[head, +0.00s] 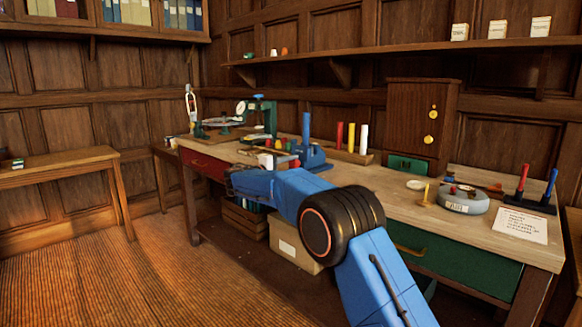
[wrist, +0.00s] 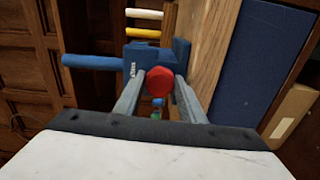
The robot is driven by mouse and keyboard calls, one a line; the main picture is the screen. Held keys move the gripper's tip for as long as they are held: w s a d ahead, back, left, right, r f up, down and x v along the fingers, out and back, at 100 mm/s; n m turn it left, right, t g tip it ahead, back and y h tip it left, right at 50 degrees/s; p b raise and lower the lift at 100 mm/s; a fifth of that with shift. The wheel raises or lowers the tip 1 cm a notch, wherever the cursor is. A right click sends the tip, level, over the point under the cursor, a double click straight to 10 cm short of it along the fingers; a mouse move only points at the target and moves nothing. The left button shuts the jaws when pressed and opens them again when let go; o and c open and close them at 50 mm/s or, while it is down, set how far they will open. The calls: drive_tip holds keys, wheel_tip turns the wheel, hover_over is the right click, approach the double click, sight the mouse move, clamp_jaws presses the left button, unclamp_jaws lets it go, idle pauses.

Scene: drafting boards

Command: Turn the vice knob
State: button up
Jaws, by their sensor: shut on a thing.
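The blue vice (head: 312,158) stands on the workbench, with a tall blue post rising from it. In the wrist view the vice (wrist: 142,58) lies just beyond my fingers, and its post points left. The red vice knob (wrist: 160,84) faces the wrist camera. My gripper (wrist: 160,92) is shut on the knob, with one grey finger on each side of it. In the head view my blue arm reaches over the bench's front edge and hides part of the area in front of the vice.
Red, yellow and white cylinders (head: 351,138) stand in a wooden rack right of the vice. A green device with a dial (head: 258,116) is to the left. A grey round object (head: 462,201) and a paper sheet (head: 520,225) lie on the bench's right part.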

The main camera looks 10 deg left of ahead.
drive_tip(key=n, duration=0.4)
drive_tip(key=shift+a+n, duration=0.1)
drive_tip(key=shift+n, duration=0.2)
drive_tip(key=n, duration=0.4)
drive_tip(key=shift+n, duration=0.3)
drive_tip(key=n, duration=0.4)
drive_tip(key=shift+n, duration=0.3)
drive_tip(key=n, duration=0.8)
drive_tip(key=shift+f, duration=0.1)
drive_tip(key=n, duration=0.4)
drive_tip(key=shift+a+n, duration=0.1)
drive_tip(key=shift+n, duration=0.2)
drive_tip(key=n, duration=0.4)
drive_tip(key=shift+n, duration=0.3)
drive_tip(key=n, duration=0.4)
